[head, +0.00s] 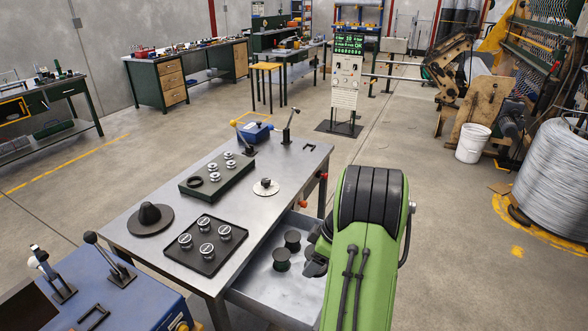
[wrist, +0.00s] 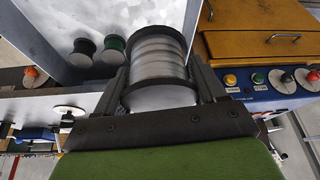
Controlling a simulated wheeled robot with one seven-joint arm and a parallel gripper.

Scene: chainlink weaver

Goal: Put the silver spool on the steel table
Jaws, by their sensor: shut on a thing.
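The silver spool (wrist: 160,60), with dark flanges and pale wire, sits between the fingers of my gripper (wrist: 160,78) in the wrist view. The gripper is shut on it. The steel table (head: 250,207) stands in front of me, left of my arm. Its drawer (head: 262,292) is pulled out on the near right side.
Two dark spools (head: 287,250) stand in the drawer. The tabletop bears a black tray of capped knobs (head: 206,244), a dark cone on a disc (head: 150,217), a green box (head: 217,174), a white disc (head: 265,187) and levers. Bare steel lies between them. A blue cabinet (head: 130,300) stands front left.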

